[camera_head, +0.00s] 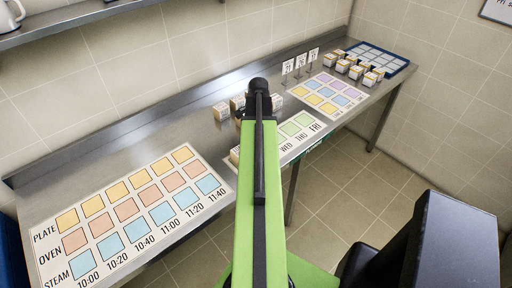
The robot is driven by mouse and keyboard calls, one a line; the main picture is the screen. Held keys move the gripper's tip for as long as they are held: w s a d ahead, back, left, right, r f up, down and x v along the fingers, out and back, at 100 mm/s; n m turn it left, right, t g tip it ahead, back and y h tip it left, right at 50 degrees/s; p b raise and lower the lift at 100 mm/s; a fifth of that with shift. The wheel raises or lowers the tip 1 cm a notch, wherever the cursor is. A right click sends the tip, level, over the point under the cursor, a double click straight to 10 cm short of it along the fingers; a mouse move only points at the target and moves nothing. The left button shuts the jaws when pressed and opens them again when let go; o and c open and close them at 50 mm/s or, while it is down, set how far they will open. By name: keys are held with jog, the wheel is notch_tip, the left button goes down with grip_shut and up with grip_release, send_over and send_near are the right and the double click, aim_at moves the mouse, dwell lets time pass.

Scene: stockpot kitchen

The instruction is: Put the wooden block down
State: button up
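Several small wooden blocks with pale labelled faces stand on the steel counter. One wooden block (221,112) is just left of the far end of my green arm, and another block (277,101) shows just right of it. Another block (234,155) is partly hidden at the arm's left edge, by the middle chart. My arm reaches out over the counter and covers the middle of it. My gripper's fingers are hidden behind the arm, so I cannot see whether they hold a block.
A large time chart (128,212) with coloured squares lies at the left, bare of blocks. A weekday chart (296,130) and another coloured chart (327,97) lie to the right. Numbered signs (288,67), more blocks (357,72) and a blue tray (402,69) are farther right.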

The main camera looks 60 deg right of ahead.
jog(key=shift+f, duration=0.25)
jog(key=o, duration=1.5)
jog(key=shift+r, duration=0.1)
jog(key=shift+r, duration=0.1)
notch_tip(320, 180, up, 12)
jog(key=p, duration=1.2)
jog(key=shift+r+p, duration=0.15)
jog(key=shift+p, duration=0.15)
